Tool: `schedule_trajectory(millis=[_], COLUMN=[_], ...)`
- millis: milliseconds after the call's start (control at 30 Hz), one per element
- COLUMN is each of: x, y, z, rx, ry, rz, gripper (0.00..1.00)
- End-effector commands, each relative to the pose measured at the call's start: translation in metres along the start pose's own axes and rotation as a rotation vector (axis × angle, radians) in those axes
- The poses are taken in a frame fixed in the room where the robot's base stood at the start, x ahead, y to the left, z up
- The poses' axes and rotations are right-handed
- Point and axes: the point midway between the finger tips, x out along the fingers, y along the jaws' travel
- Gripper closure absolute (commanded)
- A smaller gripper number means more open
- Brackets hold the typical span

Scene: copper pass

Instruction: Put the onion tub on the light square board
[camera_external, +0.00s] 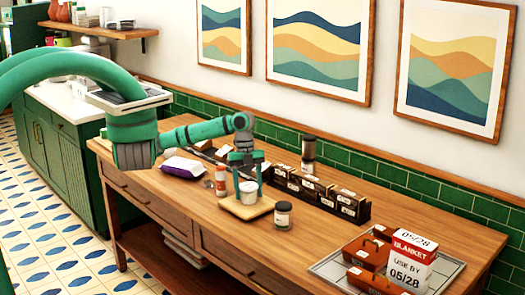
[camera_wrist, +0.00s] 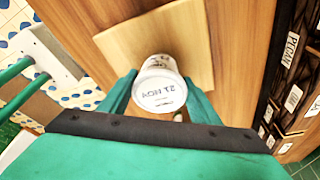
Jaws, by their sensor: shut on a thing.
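A small white tub (camera_external: 248,193) is between the fingers of my gripper (camera_external: 247,182), which is shut on it. In the wrist view the tub (camera_wrist: 160,88) shows its pale lid with a printed date; no onion label is readable. My gripper's green fingers (camera_wrist: 160,97) lie on both sides of it. The light square board (camera_external: 236,210) is on the wooden table under the tub, and it also fills the upper middle of the wrist view (camera_wrist: 121,48). The tub is upright over the board; whether its base touches the board I cannot tell.
A jar with a dark lid (camera_external: 283,216) stands close to the board's right. An orange-and-white bottle (camera_external: 221,181) and a purple packet (camera_external: 183,167) are at left. Labelled dark boxes (camera_external: 318,190) line the back.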

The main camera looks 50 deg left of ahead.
Motion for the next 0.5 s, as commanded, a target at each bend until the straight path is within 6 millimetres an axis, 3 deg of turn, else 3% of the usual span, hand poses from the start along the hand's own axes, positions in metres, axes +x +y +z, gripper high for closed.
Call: schedule_trajectory(millis=[233,267,300,500], x=[0.0032,0.0028,0.0027,0.0026], y=[0.0001,0.0001,0.0001,0.0001], z=[0.0007,0.0008,0.0008,0.0007], rx=[0.0,0.0,0.0,0.0], ry=[0.001,0.0,0.0,0.0], rz=[0.0,0.0,0.0,0.0], gripper=[0.7,0.36,0.26,0.24])
